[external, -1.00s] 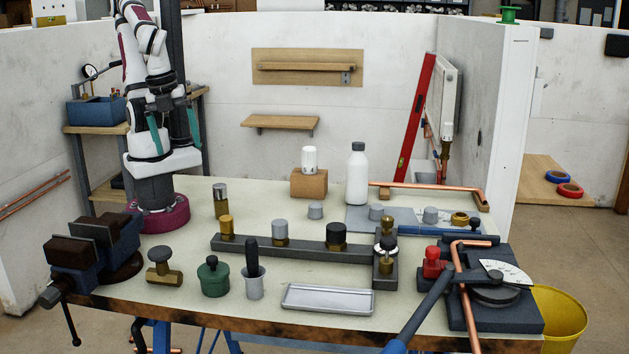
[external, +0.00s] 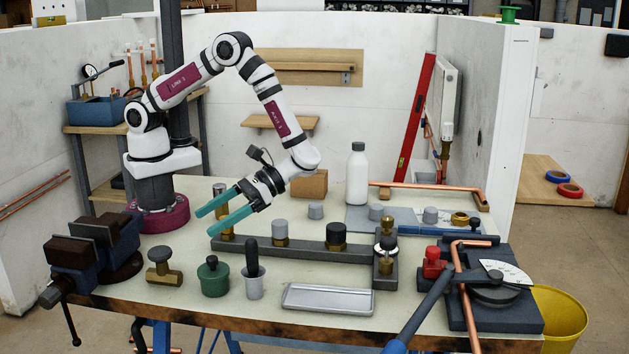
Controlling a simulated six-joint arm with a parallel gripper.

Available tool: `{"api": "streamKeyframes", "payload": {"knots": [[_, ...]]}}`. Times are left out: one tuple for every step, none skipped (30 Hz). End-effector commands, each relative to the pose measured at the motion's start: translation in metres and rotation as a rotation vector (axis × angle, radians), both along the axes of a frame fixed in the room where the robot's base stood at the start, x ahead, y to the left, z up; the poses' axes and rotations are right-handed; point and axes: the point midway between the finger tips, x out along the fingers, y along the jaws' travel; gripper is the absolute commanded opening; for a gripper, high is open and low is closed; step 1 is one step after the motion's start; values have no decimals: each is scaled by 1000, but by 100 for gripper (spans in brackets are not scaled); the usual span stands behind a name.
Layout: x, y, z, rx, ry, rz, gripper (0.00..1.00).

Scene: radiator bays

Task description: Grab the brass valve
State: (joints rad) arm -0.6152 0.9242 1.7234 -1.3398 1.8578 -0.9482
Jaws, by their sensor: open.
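My gripper (external: 209,222) is open with teal fingers pointing left and down, above the left end of a dark rail (external: 255,247). Nothing is between the fingers. A brass-capped fitting (external: 228,236) on that rail is mostly hidden behind the lower finger. Two more brass fittings stand on the rail, one grey-capped (external: 280,236) and one black-capped (external: 336,236). A brass valve body with a dark round knob (external: 163,268) stands alone at the front left of the bench, apart from the gripper. Which brass piece the task means, I cannot tell for certain.
A vise (external: 90,250) stands at the left edge. A green pot (external: 213,278), a grey cup (external: 254,284) and a metal tray (external: 328,299) line the front. A white bottle (external: 357,175) stands behind. A pipe bender (external: 490,290) fills the right.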

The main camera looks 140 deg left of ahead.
Motion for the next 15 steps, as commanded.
{"api": "streamKeyframes", "payload": {"knots": [[-3,-14,-5,0,5,-4,97],[-4,-22,-9,-2,3,-5,97],[-5,-32,-13,-1,3,-5,97],[-6,-38,-15,0,3,-5,97],[-6,-43,-18,0,2,-3,97],[-7,-49,-20,0,1,-4,97],[-7,-53,-22,1,1,-3,97],[-8,-55,-23,1,0,-4,97],[-9,-60,-25,1,1,-5,97],[-10,-64,-27,1,1,-5,97],[-11,-70,-29,1,1,-6,97],[-12,-78,-32,0,4,-6,97],[-13,-84,-35,1,2,-6,97],[-14,-89,-37,1,3,-7,97],[-14,-95,-40,2,1,-6,97]]}}
